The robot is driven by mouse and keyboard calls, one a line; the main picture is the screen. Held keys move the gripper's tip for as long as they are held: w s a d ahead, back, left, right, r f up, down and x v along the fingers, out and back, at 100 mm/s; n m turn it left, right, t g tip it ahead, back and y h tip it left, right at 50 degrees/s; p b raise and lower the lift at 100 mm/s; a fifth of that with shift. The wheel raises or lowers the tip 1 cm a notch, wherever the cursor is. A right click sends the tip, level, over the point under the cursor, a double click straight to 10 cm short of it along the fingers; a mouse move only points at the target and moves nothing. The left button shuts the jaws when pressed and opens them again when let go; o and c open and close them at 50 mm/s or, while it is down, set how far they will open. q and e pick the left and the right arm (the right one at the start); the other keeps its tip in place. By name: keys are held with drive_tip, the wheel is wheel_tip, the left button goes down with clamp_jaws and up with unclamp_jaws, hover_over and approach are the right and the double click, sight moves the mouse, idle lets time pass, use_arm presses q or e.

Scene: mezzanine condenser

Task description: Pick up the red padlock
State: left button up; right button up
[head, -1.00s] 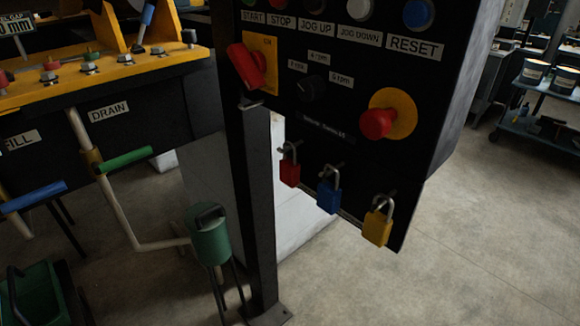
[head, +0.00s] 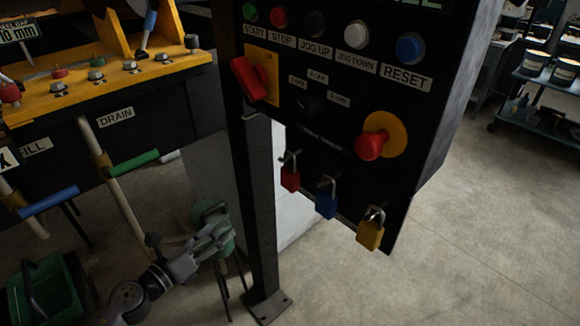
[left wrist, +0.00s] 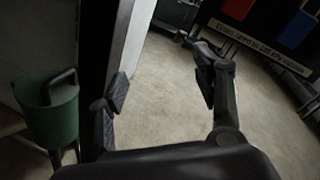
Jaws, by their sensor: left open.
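The red padlock (head: 290,179) hangs by its grey shackle from a peg low on the black control panel (head: 330,124), leftmost of three padlocks. The blue padlock (head: 326,204) and the yellow padlock (head: 370,235) hang to its right. My left gripper (head: 220,236) is in front of the green bucket, left of the panel post, lower than the red padlock and apart from it. In the left wrist view its fingers (left wrist: 163,88) are spread with nothing between them. The red padlock (left wrist: 238,9) shows there at the top, cut by the frame edge. My right gripper is not in view.
A dark upright post (head: 253,200) stands close to my left gripper. The green bucket (head: 208,212) is behind it. Valve pipes with a green handle (head: 134,163) and a blue handle (head: 49,200) are at left. A red knob (head: 371,144) projects above the padlocks.

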use_arm(q)
drive_tip(key=s+d+r+m+g+h+p, duration=0.1)
drive_tip(key=s+d+r+m+h, duration=0.15)
drive_tip(key=r+m, duration=0.3)
drive_tip(key=s+d+r+m+g+h, duration=0.1)
drive_tip(key=d+r+m, duration=0.3)
drive_tip(key=r, duration=0.2)
drive_tip(key=p, duration=0.4)
approach(286, 177)
drive_tip(key=x, duration=0.5)
drive_tip(key=shift+d+r, duration=0.1)
drive_tip(key=shift+d, duration=0.25)
drive_tip(key=shift+n, duration=0.25)
drive_tip(key=p+x, duration=0.1)
drive_tip(key=x, duration=0.4)
drive_tip(key=shift+w, duration=0.3)
drive_tip(key=shift+w+d, duration=0.2)
drive_tip(key=shift+a, duration=0.1)
drive_tip(key=shift+c, duration=0.2)
drive_tip(key=shift+s, duration=0.1)
drive_tip(key=shift+c, duration=0.6)
drive_tip(key=c, duration=1.2)
